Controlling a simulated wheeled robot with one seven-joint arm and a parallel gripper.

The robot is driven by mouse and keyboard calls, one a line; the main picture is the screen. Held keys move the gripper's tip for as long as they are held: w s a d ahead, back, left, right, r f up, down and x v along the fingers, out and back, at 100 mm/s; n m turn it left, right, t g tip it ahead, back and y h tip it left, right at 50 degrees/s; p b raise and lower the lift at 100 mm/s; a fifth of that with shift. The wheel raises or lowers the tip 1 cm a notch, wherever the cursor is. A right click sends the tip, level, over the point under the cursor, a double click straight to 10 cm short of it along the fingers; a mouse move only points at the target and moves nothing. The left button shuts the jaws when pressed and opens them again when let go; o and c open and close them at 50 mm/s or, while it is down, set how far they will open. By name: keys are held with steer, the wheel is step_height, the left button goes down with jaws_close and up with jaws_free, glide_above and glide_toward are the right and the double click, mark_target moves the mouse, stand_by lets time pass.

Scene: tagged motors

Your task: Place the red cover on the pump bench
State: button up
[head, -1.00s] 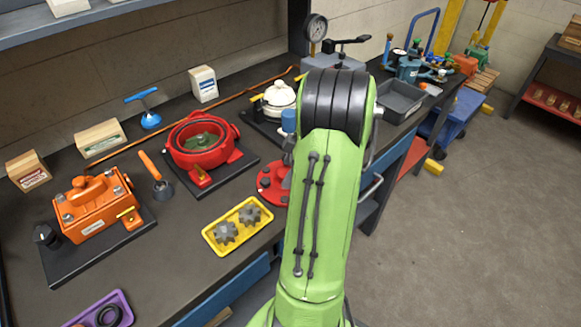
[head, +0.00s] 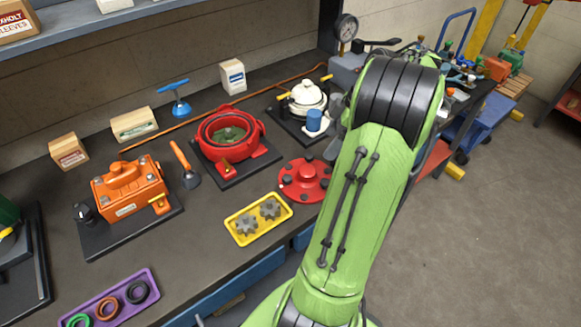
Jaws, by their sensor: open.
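The red cover (head: 304,181), a round red disc with a raised middle knob and dark spots around its rim, lies flat near the front edge of the dark workbench (head: 200,245). A red pump housing (head: 230,145), open at the top with dark green inside, stands on a black plate behind and left of it. My green arm reaches up on the right of the cover. Its elbow hides what lies behind it. My gripper's fingers are hidden behind the arm; only a small grey piece shows at the arm's left edge, apart from the cover.
A yellow tray with grey gears (head: 258,219) lies left of the cover. A white pump (head: 306,97) with a blue cylinder stands behind it. An orange unit (head: 130,190) and a purple tray of rings (head: 111,300) are further left. Bare bench top lies between the trays.

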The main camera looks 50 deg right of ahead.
steer(key=w+a+r+m+h, duration=0.1)
steer(key=w+a+r, duration=0.3)
steer(key=a, duration=0.6)
steer(key=w+a+r+m, duration=0.1)
steer(key=w+a+r, duration=0.25)
steer(key=a, duration=0.65)
steer(key=s+a+f+m+t+h, duration=0.1)
steer(key=s+a+m, duration=0.3)
steer(key=s+a, duration=0.7)
steer(key=a, duration=0.2)
steer(key=shift+s+a+f+t, duration=0.15)
steer(key=shift+s+a+t, duration=0.1)
steer(key=shift+a+t, duration=0.15)
